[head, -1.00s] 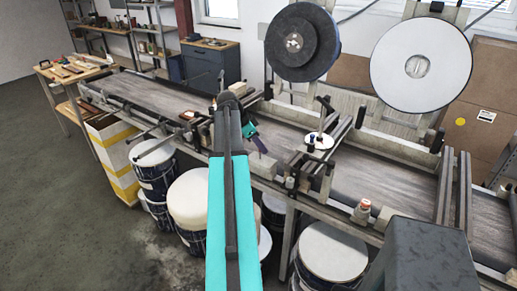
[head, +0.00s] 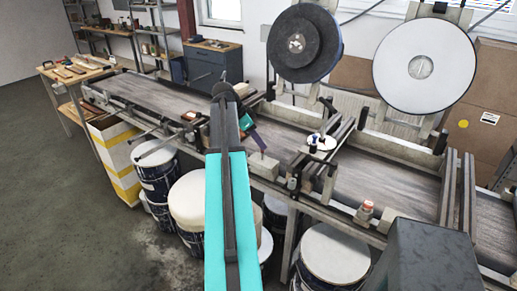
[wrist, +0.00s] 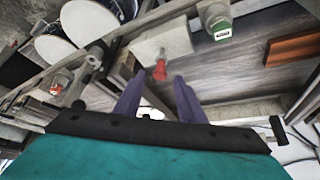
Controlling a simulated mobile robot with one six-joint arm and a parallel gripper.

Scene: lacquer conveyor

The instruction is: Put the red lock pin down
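The red lock pin (wrist: 160,69) stands at the end of a pale block (wrist: 160,42) in the wrist view. It shows just beyond and between my fingertips, with a gap on both sides. My gripper (wrist: 158,78) has its two purple fingers spread open and holds nothing that I can see. In the head view, my gripper (head: 257,139) is over the pale block (head: 262,166) at the conveyor's near edge. The pin is too small to make out clearly there, and my arm covers part of the area.
The long grey conveyor (head: 150,96) runs behind the block. A red-capped bottle (head: 365,209) stands on the near rail at right. A white disc with small parts (head: 318,143) is right of my gripper. A green-labelled part (wrist: 220,29) and a reddish-brown board (wrist: 293,47) show in the wrist view.

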